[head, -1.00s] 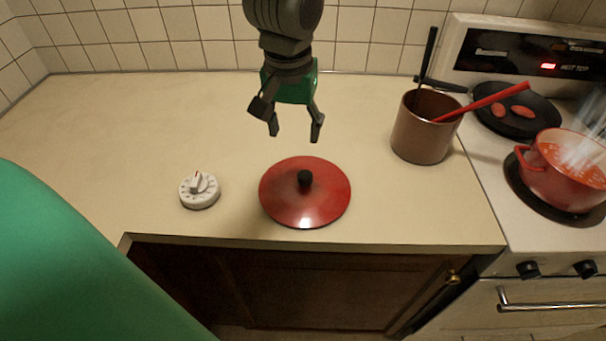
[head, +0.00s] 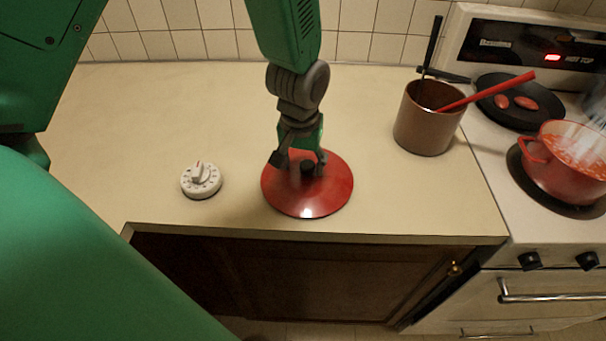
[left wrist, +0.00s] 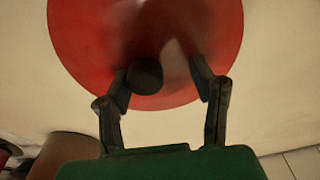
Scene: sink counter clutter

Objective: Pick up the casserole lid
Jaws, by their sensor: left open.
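The red casserole lid (head: 325,197) lies on the counter near its front edge, with a black knob (head: 308,167) at its centre. My left gripper (head: 302,168) is open and down over the lid, its fingers around the knob. In the left wrist view, the lid (left wrist: 90,45) fills the top. The knob (left wrist: 145,76) there sits between the two fingers of the gripper (left wrist: 165,85), much closer to the left finger. Whether a finger touches the knob cannot be told. My right gripper is not in view.
A white dial timer (head: 201,180) sits left of the lid. A brown crock (head: 424,125) with utensils stands at the right. Beyond it is the stove with a black pan (head: 545,102) and a steaming red pot (head: 566,178). The counter's left side is clear.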

